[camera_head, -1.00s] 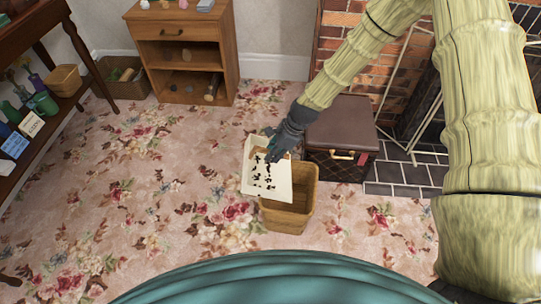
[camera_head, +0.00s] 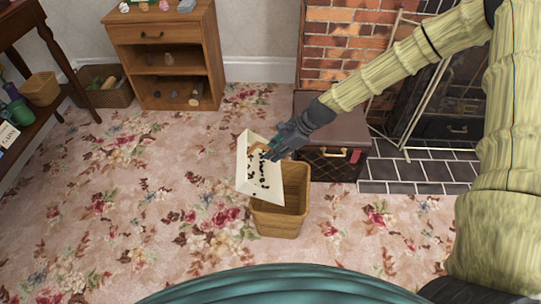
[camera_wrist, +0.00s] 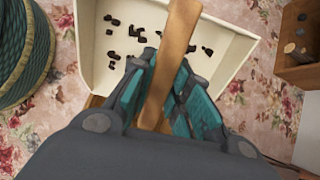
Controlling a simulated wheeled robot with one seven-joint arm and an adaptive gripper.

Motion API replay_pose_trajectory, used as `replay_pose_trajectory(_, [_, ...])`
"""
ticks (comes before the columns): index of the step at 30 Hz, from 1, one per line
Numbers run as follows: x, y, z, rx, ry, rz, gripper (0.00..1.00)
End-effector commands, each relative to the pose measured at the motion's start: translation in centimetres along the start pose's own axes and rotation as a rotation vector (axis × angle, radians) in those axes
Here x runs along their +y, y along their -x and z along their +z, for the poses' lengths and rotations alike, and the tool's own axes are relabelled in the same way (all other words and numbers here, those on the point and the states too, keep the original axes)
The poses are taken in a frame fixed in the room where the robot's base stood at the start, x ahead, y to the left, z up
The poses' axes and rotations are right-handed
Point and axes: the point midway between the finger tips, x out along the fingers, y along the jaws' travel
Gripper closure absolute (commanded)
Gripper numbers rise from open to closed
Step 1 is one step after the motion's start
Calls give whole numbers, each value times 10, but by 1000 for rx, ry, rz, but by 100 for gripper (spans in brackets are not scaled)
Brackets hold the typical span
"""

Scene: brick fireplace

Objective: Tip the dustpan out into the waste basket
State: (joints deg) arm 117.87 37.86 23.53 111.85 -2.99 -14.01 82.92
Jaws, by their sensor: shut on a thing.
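The cream dustpan (camera_head: 246,166) is held over the left side of the waste basket, tilted, with several dark bits (camera_head: 262,180) lying on it. In the wrist view the dustpan (camera_wrist: 97,72) and its dark bits (camera_wrist: 137,33) show beyond my fingers. My gripper (camera_head: 273,149) is shut on the dustpan's wooden handle (camera_wrist: 171,65). The wooden waste basket (camera_head: 283,222) stands upright on the carpet. The dustpan covers part of its opening, and I see no bits inside the part that shows.
A brown trunk (camera_head: 330,134) stands just behind the basket, before the brick fireplace (camera_head: 340,55). A wooden shelf unit (camera_head: 163,32) and a low basket (camera_head: 107,94) stand at the back. The floral carpet (camera_head: 130,200) left of the basket is clear.

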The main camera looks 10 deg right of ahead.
Motion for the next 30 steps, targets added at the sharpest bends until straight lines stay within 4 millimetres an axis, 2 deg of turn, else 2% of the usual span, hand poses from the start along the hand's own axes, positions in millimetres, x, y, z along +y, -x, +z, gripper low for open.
replay_pose_trajectory(30, [0, 28, -48, -321, -1, -1, 100])
